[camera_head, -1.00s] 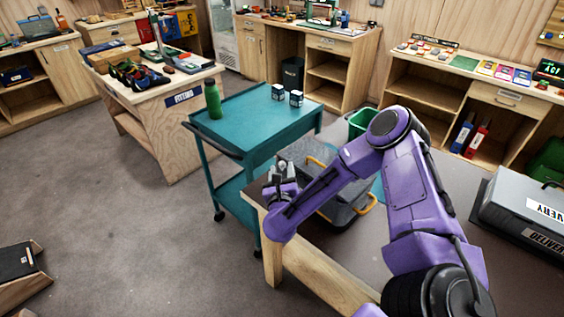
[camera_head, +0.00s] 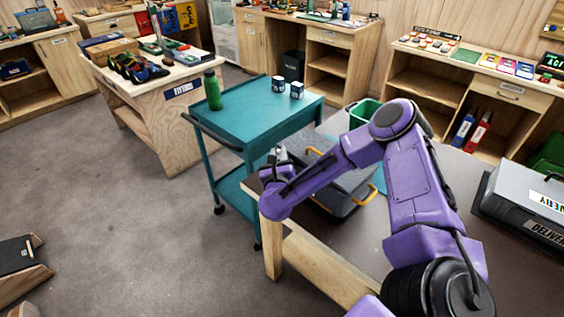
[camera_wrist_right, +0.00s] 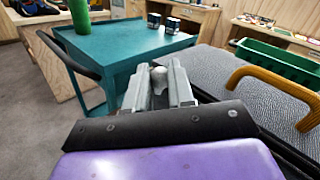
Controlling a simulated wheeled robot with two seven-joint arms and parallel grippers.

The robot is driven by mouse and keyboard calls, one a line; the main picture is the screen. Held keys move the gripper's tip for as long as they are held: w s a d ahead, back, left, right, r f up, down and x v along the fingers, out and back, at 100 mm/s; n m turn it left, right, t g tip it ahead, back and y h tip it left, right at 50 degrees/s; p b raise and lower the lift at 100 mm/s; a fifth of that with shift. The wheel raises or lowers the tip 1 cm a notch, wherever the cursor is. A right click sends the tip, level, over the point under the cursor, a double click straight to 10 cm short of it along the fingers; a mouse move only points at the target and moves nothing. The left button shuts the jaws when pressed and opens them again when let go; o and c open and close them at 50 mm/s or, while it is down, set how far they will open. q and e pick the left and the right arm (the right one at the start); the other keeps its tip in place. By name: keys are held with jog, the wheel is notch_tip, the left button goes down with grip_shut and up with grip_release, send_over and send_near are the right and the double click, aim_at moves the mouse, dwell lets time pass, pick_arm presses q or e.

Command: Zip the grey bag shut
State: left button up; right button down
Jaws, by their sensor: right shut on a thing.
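The grey bag (camera_head: 352,180) lies on the brown table, with yellow-orange handles on its sides. My right arm crosses in front of it and hides part of it. My right gripper (camera_head: 278,155) is at the bag's left end, near the table edge. In the right wrist view the gripper (camera_wrist_right: 159,82) is shut on a small rounded grey piece, which looks like the zip pull (camera_wrist_right: 159,76). The bag's dark grey textured top (camera_wrist_right: 225,72) and an orange handle (camera_wrist_right: 275,85) are to its right. How far the zip is closed cannot be made out. My left gripper is not in view.
A teal cart (camera_head: 250,125) with a green bottle (camera_head: 212,90) and two small cups stands beyond the table (camera_head: 410,220). A green bin (camera_head: 364,110) is behind the bag. A grey delivery case (camera_head: 525,205) sits at the right. The table's middle is clear.

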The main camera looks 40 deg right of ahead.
jog(key=shift+w+a, duration=0.1)
jog(key=c, duration=1)
grip_release()
jog(key=b+v, duration=0.3)
jog(key=v, duration=0.7)
jog(key=shift+s, duration=0.2)
jog(key=shift+a, duration=0.1)
